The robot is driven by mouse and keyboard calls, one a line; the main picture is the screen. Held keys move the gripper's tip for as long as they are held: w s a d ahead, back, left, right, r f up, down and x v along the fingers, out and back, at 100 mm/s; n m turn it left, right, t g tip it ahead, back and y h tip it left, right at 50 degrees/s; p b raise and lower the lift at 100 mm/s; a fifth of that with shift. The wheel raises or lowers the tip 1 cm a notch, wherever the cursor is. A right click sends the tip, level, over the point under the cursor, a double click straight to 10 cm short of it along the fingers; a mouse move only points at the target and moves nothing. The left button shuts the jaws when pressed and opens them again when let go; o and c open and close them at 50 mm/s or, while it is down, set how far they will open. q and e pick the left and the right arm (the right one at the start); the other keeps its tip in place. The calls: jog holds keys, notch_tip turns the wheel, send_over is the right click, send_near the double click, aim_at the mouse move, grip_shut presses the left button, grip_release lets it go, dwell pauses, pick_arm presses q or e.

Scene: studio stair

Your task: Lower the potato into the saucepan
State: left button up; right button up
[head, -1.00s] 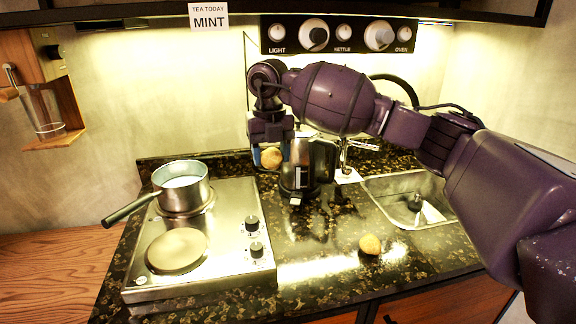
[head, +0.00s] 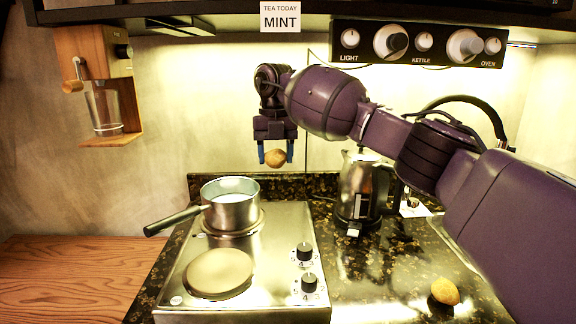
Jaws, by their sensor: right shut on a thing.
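My right gripper (head: 275,153) points down with its blue fingers shut on a brown potato (head: 275,158). It holds the potato in the air, above and to the right of the saucepan in the picture, apart from it. The steel saucepan (head: 229,213) stands on the rear plate of the hob, its dark handle pointing left. The pan is open at the top and pale inside; its bottom is hard to make out. My left gripper is not in view.
The steel hob (head: 285,247) has a bare front plate (head: 219,272) and two black knobs. A kettle (head: 361,191) stands to the right. A second potato (head: 445,291) lies on the dark counter. A dispenser with a glass (head: 104,110) hangs at left. A control panel (head: 417,43) is overhead.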

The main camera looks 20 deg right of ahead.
pick_arm(q)
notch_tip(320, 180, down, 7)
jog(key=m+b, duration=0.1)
jog(key=b, duration=1)
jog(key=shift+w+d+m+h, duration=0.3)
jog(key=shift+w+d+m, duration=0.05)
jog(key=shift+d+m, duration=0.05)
pick_arm(e)
jog(key=w+a+f, duration=0.2)
jog(key=w+a, duration=0.5)
jog(key=w, duration=0.3)
jog(key=shift+w+f, duration=0.35)
jog(key=shift+f, duration=0.05)
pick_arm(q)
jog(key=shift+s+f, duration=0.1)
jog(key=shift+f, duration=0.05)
pick_arm(e)
jog(key=shift+f, duration=0.2)
jog(key=shift+f+p, duration=1.15)
jog(key=shift+f, duration=3.1)
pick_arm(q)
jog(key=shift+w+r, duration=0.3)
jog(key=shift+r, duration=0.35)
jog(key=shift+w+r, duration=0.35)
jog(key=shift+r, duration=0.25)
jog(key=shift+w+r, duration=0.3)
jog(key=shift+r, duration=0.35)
pick_arm(e)
jog(key=shift+f, duration=0.45)
